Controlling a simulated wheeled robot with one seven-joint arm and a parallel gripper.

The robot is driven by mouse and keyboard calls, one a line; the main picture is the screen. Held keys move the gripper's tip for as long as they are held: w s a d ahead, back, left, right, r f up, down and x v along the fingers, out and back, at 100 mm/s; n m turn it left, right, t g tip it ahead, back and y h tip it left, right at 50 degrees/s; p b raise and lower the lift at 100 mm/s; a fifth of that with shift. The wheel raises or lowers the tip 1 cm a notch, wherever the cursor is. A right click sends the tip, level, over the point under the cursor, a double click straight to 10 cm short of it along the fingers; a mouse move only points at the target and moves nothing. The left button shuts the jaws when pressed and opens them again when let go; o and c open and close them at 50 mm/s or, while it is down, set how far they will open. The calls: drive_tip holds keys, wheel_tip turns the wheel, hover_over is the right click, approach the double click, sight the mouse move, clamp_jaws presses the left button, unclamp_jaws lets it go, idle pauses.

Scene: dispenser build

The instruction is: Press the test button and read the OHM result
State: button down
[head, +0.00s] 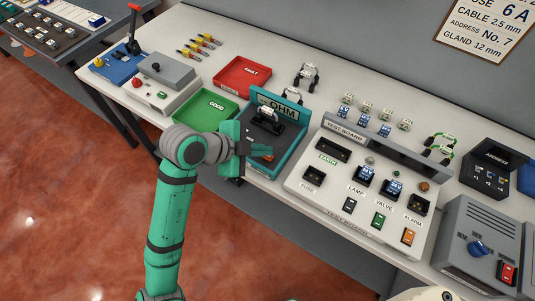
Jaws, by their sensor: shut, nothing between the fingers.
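The teal OHM station (294,148) stands on the bench at the middle, with an OHM sign (281,108) on its back panel. A dark part with a pale loop (266,117) sits on it below the sign. A small orange-red patch (268,157), possibly the test button, shows just past my fingers. My gripper (270,150) is shut and empty over the station's front part. I cannot tell whether it touches anything. My gripper and wrist hide part of the station's front and left side. No lit result is readable.
A green GOOD tray (208,108) is left of the station and a red FAULT tray (242,77) is behind it. The test board (340,183) stands close on the right. Looped-cable parts (306,76) lie behind. The bench's front edge runs below my gripper.

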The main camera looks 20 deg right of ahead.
drive_tip(key=shift+f, duration=0.45)
idle(0.5)
drive_tip(key=shift+r, duration=0.85)
drive_tip(key=shift+r, duration=0.1)
wheel_tip(320, 180, up, 5)
drive_tip(key=shift+f, duration=0.1)
idle(0.6)
idle(0.7)
